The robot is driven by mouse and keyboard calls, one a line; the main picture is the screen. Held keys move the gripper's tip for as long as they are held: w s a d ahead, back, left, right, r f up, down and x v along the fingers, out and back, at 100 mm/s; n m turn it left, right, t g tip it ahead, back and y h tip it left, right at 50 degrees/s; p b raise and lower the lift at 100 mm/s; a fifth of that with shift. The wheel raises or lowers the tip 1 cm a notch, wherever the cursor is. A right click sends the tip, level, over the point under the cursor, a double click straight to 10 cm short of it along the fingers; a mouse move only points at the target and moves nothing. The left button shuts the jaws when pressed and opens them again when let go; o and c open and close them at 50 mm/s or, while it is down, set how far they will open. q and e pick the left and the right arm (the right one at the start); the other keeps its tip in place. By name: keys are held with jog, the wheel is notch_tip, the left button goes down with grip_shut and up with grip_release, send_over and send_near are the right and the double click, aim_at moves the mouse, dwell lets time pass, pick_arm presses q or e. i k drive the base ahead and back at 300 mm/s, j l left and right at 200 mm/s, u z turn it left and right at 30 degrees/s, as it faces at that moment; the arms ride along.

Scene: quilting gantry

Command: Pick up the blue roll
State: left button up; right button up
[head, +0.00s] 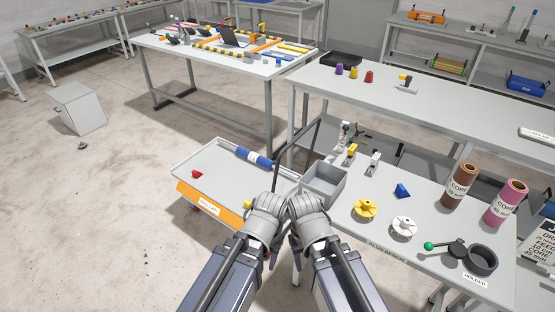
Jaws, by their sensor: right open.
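The blue roll (254,158), dark blue with a white band, lies on its side near the back right edge of a low cart's pale tray (219,163). My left gripper (268,200) and my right gripper (305,203) are close together in the lower middle of the head view, nearer to me than the roll. Neither appears to touch the roll. The right one is open with nothing seen in it. The left one's fingers are hidden behind its wrist, so its opening does not show.
A red piece (197,174) lies on the cart. A grey open bin (324,183) stands right of my grippers on a bench with yellow (365,209) and white (404,227) flanged parts, brown (460,186) and pink (505,203) rolls, and a black holder (482,261).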

aim_at(255, 158)
jog(key=z, duration=1.65)
jog(key=j+z, duration=0.2)
jog(key=j, duration=0.75)
jog(key=k+j, duration=0.1)
jog(key=j, duration=1.85)
jog(key=k+j, duration=0.15)
jog(key=j, duration=1.85)
jog(key=k+j, duration=0.15)
jog(key=j, duration=0.8)
